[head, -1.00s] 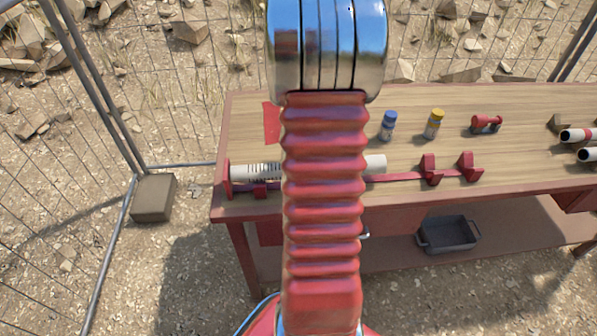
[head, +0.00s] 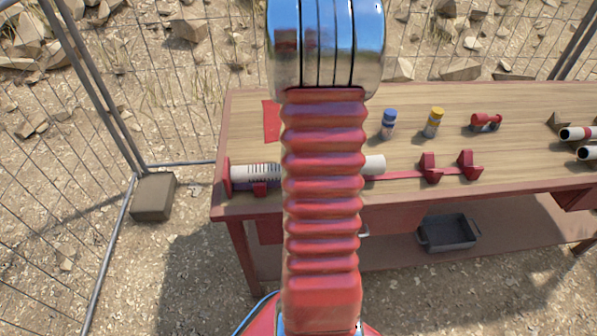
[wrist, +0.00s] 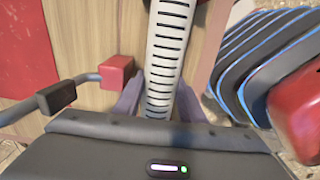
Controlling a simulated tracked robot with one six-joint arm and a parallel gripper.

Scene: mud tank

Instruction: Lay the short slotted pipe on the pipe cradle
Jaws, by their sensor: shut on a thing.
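The short slotted pipe (head: 255,172), white with dark slots, lies level along the left part of the worktable, its middle hidden behind my arm. Its left end is close to a red end plate, and its right end shows just right of my arm. The red pipe cradle (head: 430,170) runs along the table front, with upright supports at right and a red block below the pipe at left. Whether the pipe's weight rests on it I cannot tell. In the wrist view my gripper (wrist: 157,98) has its purple-grey fingers shut on the pipe (wrist: 168,45), one on each side.
A blue-capped bottle (head: 388,125), a yellow-capped bottle (head: 433,123) and a small red object (head: 486,122) stand behind the cradle. White pipes (head: 580,134) lie at the right edge. A red patch (head: 270,120) lies behind the pipe. A grey bin (head: 448,233) sits on the lower shelf.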

